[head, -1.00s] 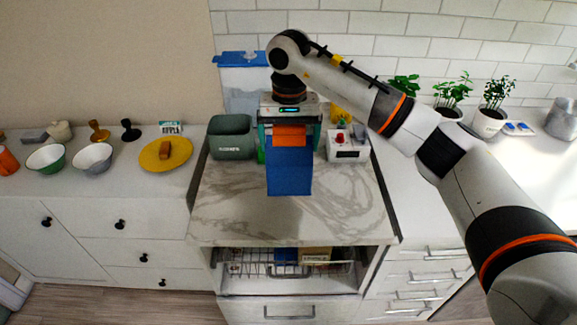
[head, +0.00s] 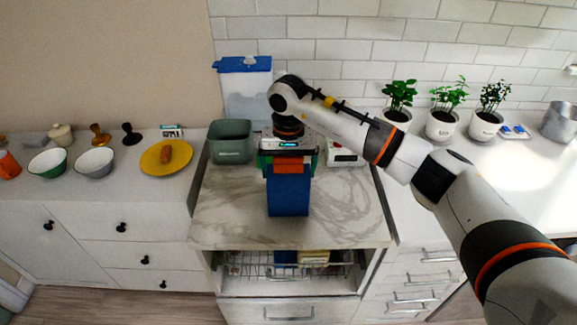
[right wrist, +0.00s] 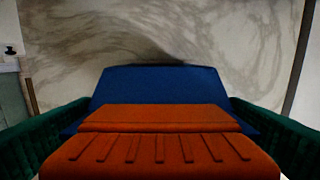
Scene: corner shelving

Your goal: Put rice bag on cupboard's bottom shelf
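The blue bag with an orange top, which I take as the rice bag (head: 288,195), hangs upright below my right gripper (head: 288,163), in front of the marble counter. In the right wrist view its orange top (right wrist: 160,150) lies between the green fingers of the gripper, one along each side, and its blue body (right wrist: 160,85) shows beyond. My right gripper is shut on the bag. The cupboard (head: 222,240) has an open shelf space under the counter top, with a wire rack (head: 250,268) and a blue and a yellowish pack inside. My left gripper is not in view.
A green bin (head: 230,142) and a white device (head: 345,155) stand at the back of the counter. A blue-lidded container (head: 243,90) is behind. The counter's front part is clear. Bowls and a yellow plate (head: 150,158) stand on the left cabinet; potted plants are at right.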

